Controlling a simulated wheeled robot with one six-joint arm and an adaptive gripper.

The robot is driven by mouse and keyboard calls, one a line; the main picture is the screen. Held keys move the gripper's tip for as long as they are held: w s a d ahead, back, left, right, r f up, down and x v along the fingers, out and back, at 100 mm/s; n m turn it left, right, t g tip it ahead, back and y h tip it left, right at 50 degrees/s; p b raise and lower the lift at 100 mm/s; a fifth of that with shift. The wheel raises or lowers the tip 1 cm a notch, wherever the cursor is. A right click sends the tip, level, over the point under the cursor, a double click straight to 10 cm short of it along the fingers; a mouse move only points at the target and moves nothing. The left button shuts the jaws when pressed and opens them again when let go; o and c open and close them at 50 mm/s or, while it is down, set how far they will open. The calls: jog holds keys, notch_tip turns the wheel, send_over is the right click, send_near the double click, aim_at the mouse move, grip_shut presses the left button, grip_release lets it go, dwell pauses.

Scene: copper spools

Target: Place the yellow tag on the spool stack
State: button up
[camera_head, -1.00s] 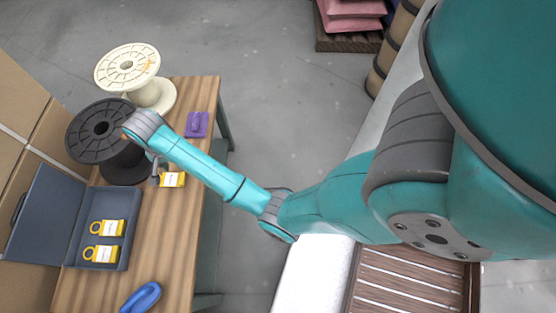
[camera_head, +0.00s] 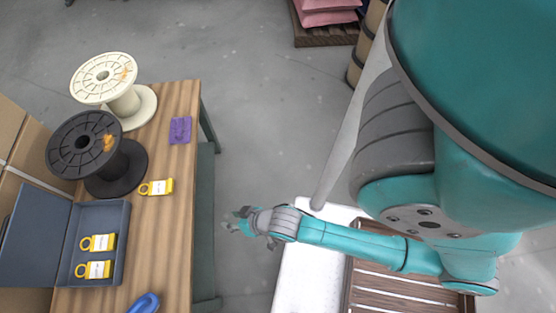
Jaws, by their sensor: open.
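A yellow tag (camera_head: 158,187) with a white label and a ring lies on the wooden table, just in front of the black spool's base. The black spool (camera_head: 72,146) stands upright on the table with an orange patch on its top flange. A cream spool (camera_head: 95,80), also with orange on top, stands upright behind it. Two more yellow tags (camera_head: 98,242) (camera_head: 93,269) lie in an open grey case. My gripper (camera_head: 232,222) is open and empty, off the table's right side, well away from the tags and spools.
The open grey case (camera_head: 121,250) sits at the table's left, its lid leaning left by cardboard boxes (camera_head: 30,150). A purple item (camera_head: 180,130) lies near the table's (camera_head: 168,235) right edge and a blue item (camera_head: 141,306) at the front.

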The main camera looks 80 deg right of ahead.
jog(key=s+a+r+n+t, duration=0.1)
jog(key=s+r+n+t, duration=0.1)
jog(key=s+r, duration=0.7)
jog(key=shift+s+a+r+n+t, duration=0.15)
jog(key=shift+r+n+t, duration=0.15)
jog(key=shift+n+t, duration=0.15)
jog(key=shift+o, duration=0.5)
jog(key=s+r+n+t, duration=0.2)
jog(key=s+r, duration=0.3)
jog(key=r, duration=0.6)
jog(key=shift+s+a+r+t+y, duration=0.25)
jog(key=shift+s+r+t+y, duration=0.1)
jog(key=shift+t, duration=0.1)
jog(key=shift+n, duration=0.25)
jog(key=shift+w+f, duration=0.1)
